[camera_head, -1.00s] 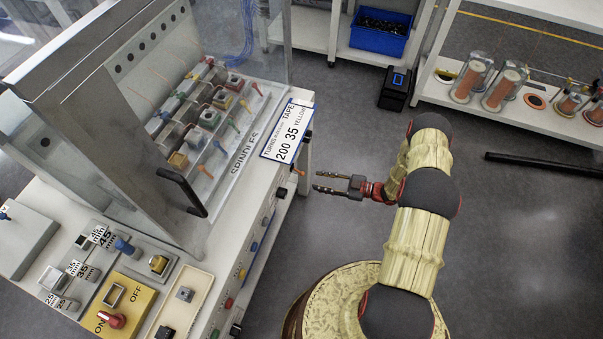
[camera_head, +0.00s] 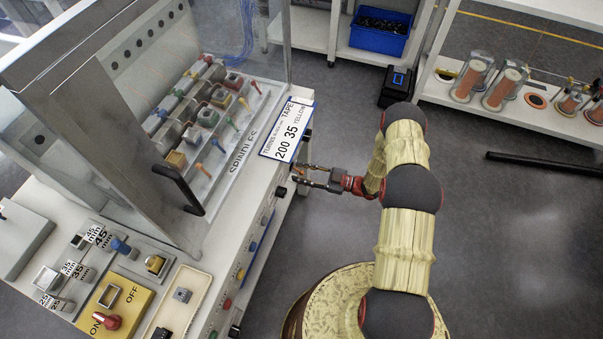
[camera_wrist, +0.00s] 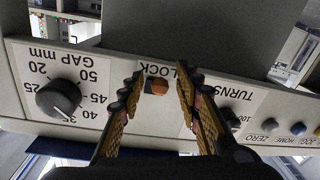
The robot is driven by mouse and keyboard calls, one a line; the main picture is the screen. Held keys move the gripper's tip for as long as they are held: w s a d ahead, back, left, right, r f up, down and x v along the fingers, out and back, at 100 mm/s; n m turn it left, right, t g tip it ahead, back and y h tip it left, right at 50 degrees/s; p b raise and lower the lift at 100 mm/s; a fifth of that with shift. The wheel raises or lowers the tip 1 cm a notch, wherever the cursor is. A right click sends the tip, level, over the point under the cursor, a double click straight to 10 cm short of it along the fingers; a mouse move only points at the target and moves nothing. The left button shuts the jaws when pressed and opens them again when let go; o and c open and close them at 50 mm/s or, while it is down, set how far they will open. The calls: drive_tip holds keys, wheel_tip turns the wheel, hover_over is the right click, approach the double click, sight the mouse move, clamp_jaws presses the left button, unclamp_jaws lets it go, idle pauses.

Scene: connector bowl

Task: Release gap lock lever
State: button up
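The lock lever is a small orange-brown knob with a dark base (camera_wrist: 157,87) on the machine's front panel, beside the "LOCK" label, seen upside down in the wrist view. My gripper (camera_wrist: 160,82) is open. Its two fingers stand on either side of the lever, with a gap visible to each finger. In the head view my gripper (camera_head: 302,174) reaches the right front face of the machine, below the "200 35 YELLOW" card (camera_head: 287,132). The lever is hard to make out there.
A black GAP mm dial (camera_wrist: 58,99) is left of the lever in the wrist view, and a TURNS dial (camera_wrist: 228,118) is right. Small buttons (camera_wrist: 298,129) lie farther right. The clear hood (camera_head: 215,40) has a black handle (camera_head: 178,188). Open floor lies right of the machine.

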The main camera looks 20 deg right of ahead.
drive_tip(key=shift+c, duration=0.4)
drive_tip(key=c, duration=0.7)
clamp_jaws()
